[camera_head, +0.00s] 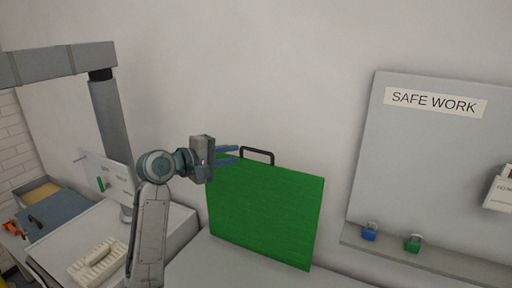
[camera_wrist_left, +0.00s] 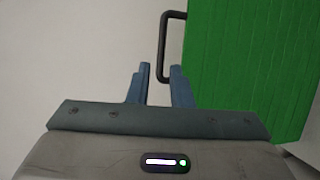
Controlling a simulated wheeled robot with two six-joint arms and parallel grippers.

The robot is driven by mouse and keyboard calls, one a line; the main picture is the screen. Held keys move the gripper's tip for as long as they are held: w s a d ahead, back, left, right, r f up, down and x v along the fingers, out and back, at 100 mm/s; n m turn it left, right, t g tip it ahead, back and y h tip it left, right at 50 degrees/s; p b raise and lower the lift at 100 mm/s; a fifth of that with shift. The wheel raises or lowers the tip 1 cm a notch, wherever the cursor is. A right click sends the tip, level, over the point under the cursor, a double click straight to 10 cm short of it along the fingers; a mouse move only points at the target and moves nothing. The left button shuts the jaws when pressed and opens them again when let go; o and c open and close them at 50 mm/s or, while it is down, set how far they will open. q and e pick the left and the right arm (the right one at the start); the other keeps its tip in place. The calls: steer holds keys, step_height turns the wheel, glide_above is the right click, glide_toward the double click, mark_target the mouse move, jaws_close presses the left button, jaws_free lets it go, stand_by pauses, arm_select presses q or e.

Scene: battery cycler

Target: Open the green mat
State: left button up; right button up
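The green mat (camera_head: 265,211) stands upright, leaning by the wall on a light surface. It is a flat panel with a dark handle (camera_head: 257,155) on its top edge. My left gripper (camera_head: 238,155) is at the mat's upper left corner, its blue fingers pointing right toward the handle. My right gripper is out of view.
A grey board (camera_head: 425,160) with a SAFE WORK sign and a ledge holding a blue padlock (camera_head: 370,232) and a green padlock (camera_head: 413,244) is at right. At left are a white keyboard-like object (camera_head: 97,260) and a blue-grey tray (camera_head: 55,212).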

mark_target(254, 151)
arm_select(q)
steer(key=p+x, duration=0.3)
steer(key=x, duration=0.6)
steer(key=shift+w+p, duration=0.1)
steer(key=shift+p, duration=0.25)
steer(key=shift+f, duration=0.15)
steer(key=shift+w+d, duration=0.1)
steer(key=shift+w, duration=0.05)
jaws_close()
